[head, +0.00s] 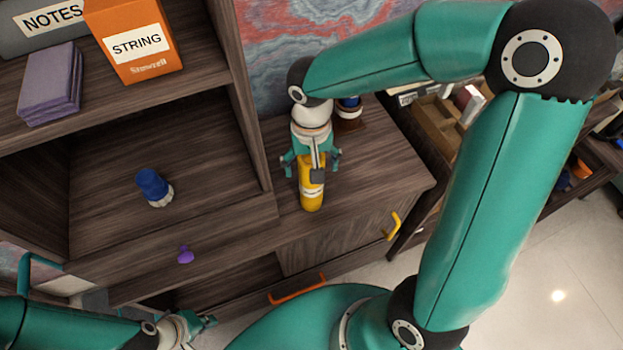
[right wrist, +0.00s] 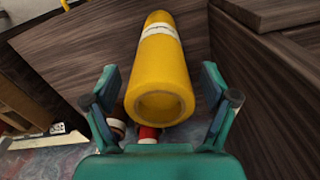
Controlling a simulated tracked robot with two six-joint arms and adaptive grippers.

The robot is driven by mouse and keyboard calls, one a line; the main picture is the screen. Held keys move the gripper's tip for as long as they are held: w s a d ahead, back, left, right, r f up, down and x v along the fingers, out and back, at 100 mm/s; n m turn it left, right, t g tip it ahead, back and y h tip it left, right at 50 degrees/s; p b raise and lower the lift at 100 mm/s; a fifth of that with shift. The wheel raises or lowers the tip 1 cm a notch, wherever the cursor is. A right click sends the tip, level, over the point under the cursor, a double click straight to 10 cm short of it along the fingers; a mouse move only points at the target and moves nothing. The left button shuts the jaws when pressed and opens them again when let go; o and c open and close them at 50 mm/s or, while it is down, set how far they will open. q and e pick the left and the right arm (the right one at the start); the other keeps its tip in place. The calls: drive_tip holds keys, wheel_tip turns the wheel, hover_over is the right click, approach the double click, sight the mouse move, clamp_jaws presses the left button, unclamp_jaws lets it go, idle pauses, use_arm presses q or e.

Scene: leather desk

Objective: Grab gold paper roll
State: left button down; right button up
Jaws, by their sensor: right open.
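The gold paper roll (head: 311,195), yellow with a white band, is on the dark wood cabinet top beside the shelf unit. My right gripper (head: 312,160) is over its far end in the head view. In the right wrist view, the roll (right wrist: 160,70) points its hollow end at the camera, between the spread fingers of my right gripper (right wrist: 160,88). Gaps show on both sides, so the fingers do not grip it. I cannot tell whether the roll stands or lies.
The shelf wall (head: 250,110) rises left of the roll. A dark container (head: 349,115) stands behind my right gripper. A blue-capped item (head: 154,187) and a small purple object (head: 185,255) are on the left. An orange STRING box (head: 135,40) is above.

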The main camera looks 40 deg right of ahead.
clamp_jaws()
idle(0.5)
